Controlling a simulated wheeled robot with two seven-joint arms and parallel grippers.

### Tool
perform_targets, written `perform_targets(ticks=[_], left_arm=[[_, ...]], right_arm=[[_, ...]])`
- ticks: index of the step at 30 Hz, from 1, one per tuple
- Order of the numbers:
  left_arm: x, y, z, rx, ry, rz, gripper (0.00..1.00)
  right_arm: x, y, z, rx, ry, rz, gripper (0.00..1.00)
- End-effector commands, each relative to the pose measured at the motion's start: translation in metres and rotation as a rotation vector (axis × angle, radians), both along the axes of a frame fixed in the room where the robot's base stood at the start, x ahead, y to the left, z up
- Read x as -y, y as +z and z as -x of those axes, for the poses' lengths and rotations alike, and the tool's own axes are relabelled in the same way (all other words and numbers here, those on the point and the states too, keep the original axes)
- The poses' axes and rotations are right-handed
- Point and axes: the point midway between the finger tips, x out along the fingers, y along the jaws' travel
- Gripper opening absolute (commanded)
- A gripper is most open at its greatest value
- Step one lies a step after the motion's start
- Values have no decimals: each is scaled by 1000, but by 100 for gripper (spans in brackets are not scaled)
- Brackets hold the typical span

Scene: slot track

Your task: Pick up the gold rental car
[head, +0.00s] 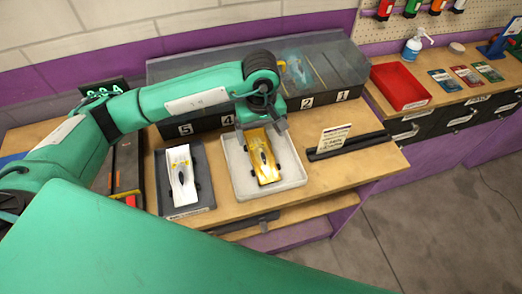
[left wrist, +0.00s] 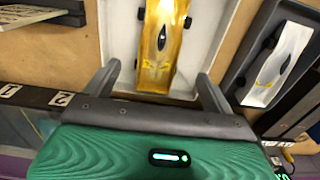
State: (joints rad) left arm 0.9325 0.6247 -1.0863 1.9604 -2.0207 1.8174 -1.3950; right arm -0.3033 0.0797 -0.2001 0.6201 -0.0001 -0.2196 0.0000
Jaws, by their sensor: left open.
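The gold rental car (head: 264,162) lies in a shallow white tray (head: 294,165) on the wooden bench. It is a long, low car with a dark cockpit and dark wheels. My left gripper (head: 262,128) is over the far end of the tray, by the car's far end. In the left wrist view the gold car (left wrist: 161,45) lies beyond and between the two spread fingers of the gripper (left wrist: 157,84), and neither finger appears to touch it. The jaws are open and empty. My right gripper is not in view.
A white car (head: 181,175) sits on a dark tray to the left. A small sign (head: 333,139) stands by a dark rail at right. A numbered slot box (head: 335,75) stands behind. A red bin (head: 400,86) is on the right counter.

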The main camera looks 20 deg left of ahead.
Motion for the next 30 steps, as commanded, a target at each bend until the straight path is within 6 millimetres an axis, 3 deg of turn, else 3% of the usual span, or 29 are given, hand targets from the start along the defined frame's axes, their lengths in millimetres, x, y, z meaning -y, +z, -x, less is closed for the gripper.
perform_targets(ticks=[4,14,24,30], left_arm=[[0,-23,0,-3,1,-1,87],[0,-45,1,-3,1,-1,87],[1,-85,1,-2,0,0,87],[0,-90,1,1,0,-1,87]], right_arm=[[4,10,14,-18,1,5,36],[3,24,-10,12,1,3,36],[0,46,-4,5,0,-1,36],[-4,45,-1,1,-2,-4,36]])
